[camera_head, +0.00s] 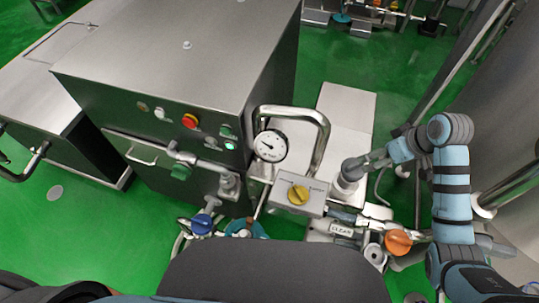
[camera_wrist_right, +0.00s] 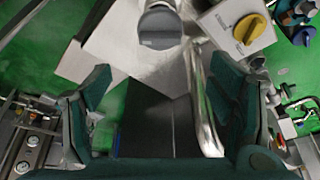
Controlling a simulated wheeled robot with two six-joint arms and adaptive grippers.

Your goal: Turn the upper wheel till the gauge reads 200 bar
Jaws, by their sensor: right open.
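The round white gauge (camera_head: 270,146) stands beside the bent steel pipe in the head view; its figures are too small to read. A grey round-ended knob (camera_head: 350,171) stands right of the pipe and looks like the upper wheel, though I cannot be sure. It also shows at the top of the right wrist view (camera_wrist_right: 160,27). My right gripper (camera_head: 374,161) is close to this knob in the head view. In the wrist view its teal fingers (camera_wrist_right: 165,90) are wide apart, with the knob beyond them and nothing held. My left gripper is not in view.
A yellow knob (camera_head: 298,194) sits on a steel box below the gauge. The bent steel pipe (camera_head: 322,130) rises close to my right gripper. An orange handle (camera_head: 398,242) and a blue one (camera_head: 201,224) are lower down. A large steel cabinet (camera_head: 180,60) fills the upper left.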

